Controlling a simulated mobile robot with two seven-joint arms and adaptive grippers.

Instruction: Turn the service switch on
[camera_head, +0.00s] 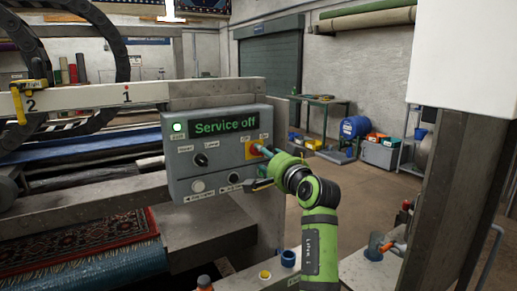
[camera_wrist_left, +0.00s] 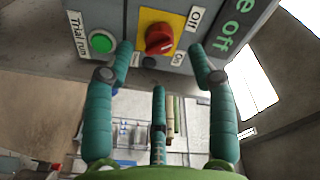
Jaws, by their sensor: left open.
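The service switch is a red rotary knob (camera_wrist_left: 160,39) on a yellow plate, with "Off" and "On" labels beside it in the left wrist view. It sits on the right side of the grey control box (camera_head: 183,150); in the head view my fingers partly cover it. The display (camera_head: 224,126) reads "Service off". My left gripper (camera_wrist_left: 161,49) is open, its teal fingers spread on either side of the knob and a third finger below. I cannot tell whether any finger touches the knob. My left gripper (camera_head: 264,157) also shows at the box in the head view. My right gripper is not in view.
A green "Trial run" button (camera_wrist_left: 102,41) lies close to one finger. A patterned rug (camera_head: 85,244) lies at lower left. A post (camera_head: 440,190) stands on the right.

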